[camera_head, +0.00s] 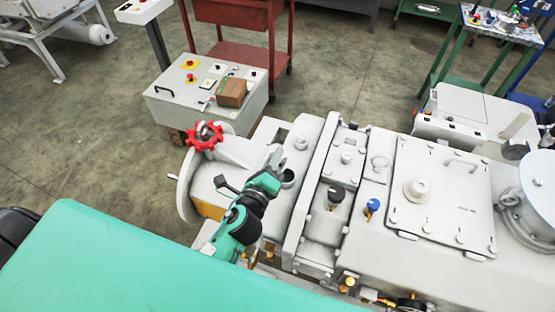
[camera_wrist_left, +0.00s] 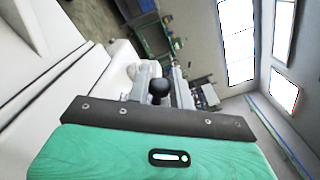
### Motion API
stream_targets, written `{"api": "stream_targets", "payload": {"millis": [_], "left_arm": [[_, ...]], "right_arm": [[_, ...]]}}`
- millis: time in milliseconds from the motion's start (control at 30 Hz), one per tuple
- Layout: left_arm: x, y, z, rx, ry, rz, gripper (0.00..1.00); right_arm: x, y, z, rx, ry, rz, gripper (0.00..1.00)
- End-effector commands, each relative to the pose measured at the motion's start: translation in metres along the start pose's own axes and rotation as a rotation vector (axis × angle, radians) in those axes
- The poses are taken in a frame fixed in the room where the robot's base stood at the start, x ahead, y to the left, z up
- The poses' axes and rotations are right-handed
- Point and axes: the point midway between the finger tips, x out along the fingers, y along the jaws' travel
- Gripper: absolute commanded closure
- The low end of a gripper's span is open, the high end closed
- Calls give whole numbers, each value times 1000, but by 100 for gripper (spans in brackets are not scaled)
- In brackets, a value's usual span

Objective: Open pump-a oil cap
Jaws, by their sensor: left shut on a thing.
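My left arm reaches in from the lower left in the head view, and its gripper (camera_head: 275,160) is over the pale grey pump body. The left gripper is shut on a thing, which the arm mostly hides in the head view. In the left wrist view a round black knob-like cap (camera_wrist_left: 159,88) shows beyond the teal palm, between pale finger-like parts. I take it as the oil cap. A dark round opening (camera_head: 288,178) with a grey rim lies just right of the gripper. My right gripper is not in view.
A red handwheel (camera_head: 205,136) stands close to the left of the gripper. A black knob (camera_head: 336,194) and a blue knob (camera_head: 373,206) stand on the machine to the right. A grey control box (camera_head: 205,95) with a brown carton (camera_head: 231,92) is behind. Open floor lies left.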

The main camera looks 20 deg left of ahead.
Motion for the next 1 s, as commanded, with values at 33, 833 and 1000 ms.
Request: {"api": "stream_targets", "payload": {"millis": [33,833,1000], "left_arm": [[0,2,2,-46,0,1,100],[0,30,18,-689,0,2,100],[0,33,19,-746,0,2,100]], "right_arm": [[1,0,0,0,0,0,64],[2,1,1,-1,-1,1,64],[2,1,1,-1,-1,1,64]]}}
